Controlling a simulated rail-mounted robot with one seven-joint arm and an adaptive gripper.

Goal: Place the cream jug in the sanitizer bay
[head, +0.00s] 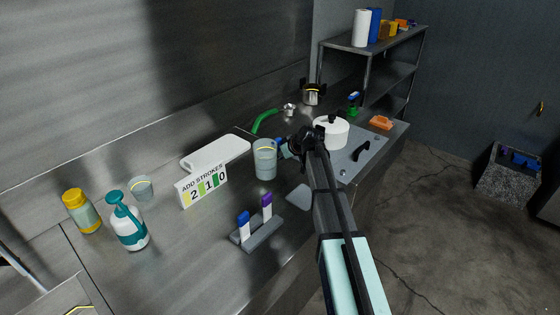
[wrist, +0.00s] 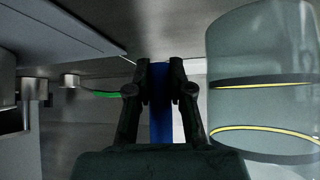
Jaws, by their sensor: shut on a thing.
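My gripper (head: 286,148) is low over the steel counter, just right of a clear container with a yellow line (head: 265,160). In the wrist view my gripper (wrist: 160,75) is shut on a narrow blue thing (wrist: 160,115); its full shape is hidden. The clear container (wrist: 262,85) stands close on the right there. A small steel jug (head: 290,110) stands farther back by a green curved thing (head: 264,121), and a larger steel pot (head: 312,94) is behind it. I cannot tell for sure which is the cream jug, or where the sanitizer bay is.

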